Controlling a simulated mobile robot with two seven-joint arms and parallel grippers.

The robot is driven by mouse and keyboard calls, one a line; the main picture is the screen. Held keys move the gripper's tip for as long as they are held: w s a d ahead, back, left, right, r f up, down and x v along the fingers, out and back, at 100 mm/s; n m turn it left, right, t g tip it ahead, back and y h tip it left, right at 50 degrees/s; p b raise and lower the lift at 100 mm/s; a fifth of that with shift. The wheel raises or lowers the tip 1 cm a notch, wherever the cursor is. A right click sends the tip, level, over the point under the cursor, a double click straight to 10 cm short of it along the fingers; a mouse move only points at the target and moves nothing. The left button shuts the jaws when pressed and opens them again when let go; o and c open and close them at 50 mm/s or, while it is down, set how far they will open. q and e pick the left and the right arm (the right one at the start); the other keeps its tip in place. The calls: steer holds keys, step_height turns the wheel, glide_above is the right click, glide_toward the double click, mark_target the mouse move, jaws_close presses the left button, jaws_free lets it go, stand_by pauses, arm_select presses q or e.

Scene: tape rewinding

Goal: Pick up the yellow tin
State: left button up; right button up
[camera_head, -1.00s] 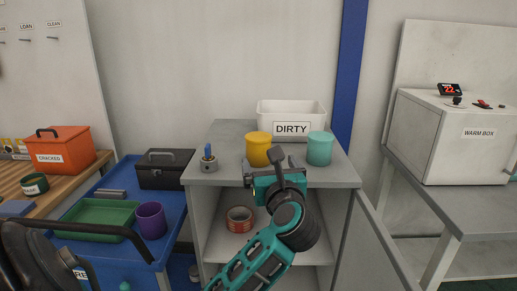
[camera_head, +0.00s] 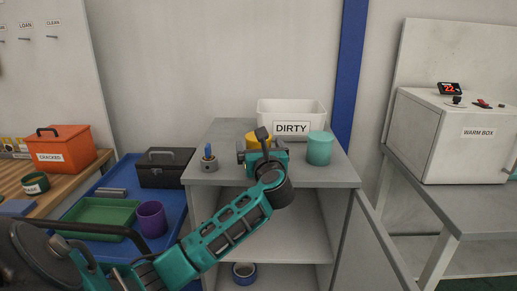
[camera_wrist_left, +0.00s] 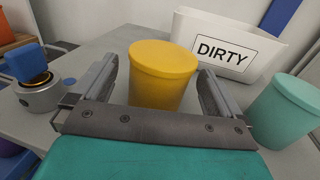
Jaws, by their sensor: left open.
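The yellow tin (camera_head: 258,138) stands upright on the grey cabinet top, in front of the white box marked DIRTY. In the head view my left gripper (camera_head: 262,153) hides most of its lower part. In the left wrist view the yellow tin (camera_wrist_left: 162,78) stands between the two fingers of my open left gripper (camera_wrist_left: 158,68), one finger on each side. A narrow gap shows beside the tin on both sides. My right gripper is not in view.
A teal tin (camera_head: 320,148) stands close on the right of the gripper. The DIRTY box (camera_head: 291,109) is behind. A small grey holder with a blue piece (camera_head: 208,158) stands to the left. A blue roll (camera_head: 244,272) lies on a lower shelf.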

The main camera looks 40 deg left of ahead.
arm_select(q)
steer(key=shift+c, duration=0.4)
steer(key=c, duration=1.2)
step_height(320, 180, up, 20)
steer(key=p, duration=0.1)
steer(key=shift+p, duration=0.3)
